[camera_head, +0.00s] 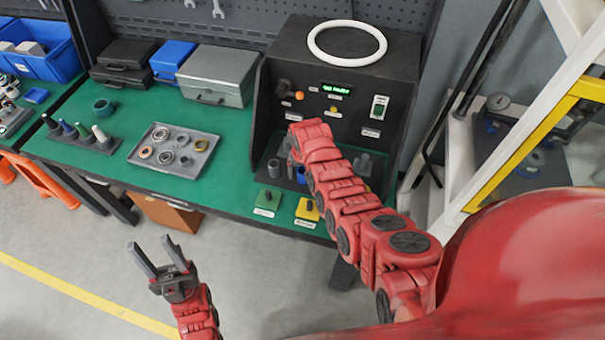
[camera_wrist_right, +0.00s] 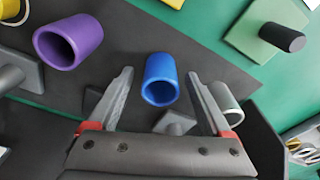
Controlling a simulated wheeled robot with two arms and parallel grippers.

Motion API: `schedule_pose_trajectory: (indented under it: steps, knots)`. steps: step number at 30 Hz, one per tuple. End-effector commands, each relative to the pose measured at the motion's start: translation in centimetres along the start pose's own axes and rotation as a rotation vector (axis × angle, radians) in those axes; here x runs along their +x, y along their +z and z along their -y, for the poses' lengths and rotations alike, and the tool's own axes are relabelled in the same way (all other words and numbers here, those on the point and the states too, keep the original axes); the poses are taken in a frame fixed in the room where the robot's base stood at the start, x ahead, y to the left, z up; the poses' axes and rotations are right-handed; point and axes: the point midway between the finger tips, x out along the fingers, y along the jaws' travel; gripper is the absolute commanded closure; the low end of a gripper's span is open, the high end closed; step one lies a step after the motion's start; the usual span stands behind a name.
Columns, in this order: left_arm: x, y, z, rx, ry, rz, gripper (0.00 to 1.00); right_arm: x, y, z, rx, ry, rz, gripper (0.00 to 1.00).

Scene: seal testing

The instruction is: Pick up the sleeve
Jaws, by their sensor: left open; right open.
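In the right wrist view a blue hollow sleeve (camera_wrist_right: 161,80) lies between the two spread fingers of my right gripper (camera_wrist_right: 162,74), with a gap on both sides. A purple hollow sleeve (camera_wrist_right: 68,42) is to the left, and a grey hollow cylinder (camera_wrist_right: 226,102) is partly hidden behind the right finger. In the head view my right arm reaches to the black test station (camera_head: 340,95) and mostly hides its gripper and the blue sleeve. A grey cylinder (camera_head: 274,168) stands there. My left gripper (camera_head: 150,244) is open and empty over the floor.
A green block with a dark peg (camera_wrist_right: 268,42) is at upper right in the wrist view. A grey tray (camera_head: 145,162) of rings and a rack of pegs (camera_head: 85,145) stand on the green bench. A white ring (camera_head: 347,28) lies on top of the station.

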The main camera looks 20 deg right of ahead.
Motion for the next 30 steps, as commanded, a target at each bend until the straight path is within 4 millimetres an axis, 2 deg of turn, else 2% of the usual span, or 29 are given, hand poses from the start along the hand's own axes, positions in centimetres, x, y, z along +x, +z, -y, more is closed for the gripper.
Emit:
schedule_pose_trajectory:
  steps: [7, 21, 30]
  knots:
    - [0.0, 0.0, 0.0, 0.0, 0.0, 0.0, 0.5, 0.06, 0.0, 0.0, 0.0, 0.0, 0.0, 0.17]
    - [0.0, 0.0, 0.0, 0.0, 0.0, 0.0, 0.5, 0.06, 0.04, -0.01, 0.0, 0.0, 0.001, 1.0]
    - [0.0, 0.0, 0.0, 0.0, 0.0, 0.0, 0.5, 0.05, 0.03, 0.0, 0.0, 0.0, 0.001, 1.0]
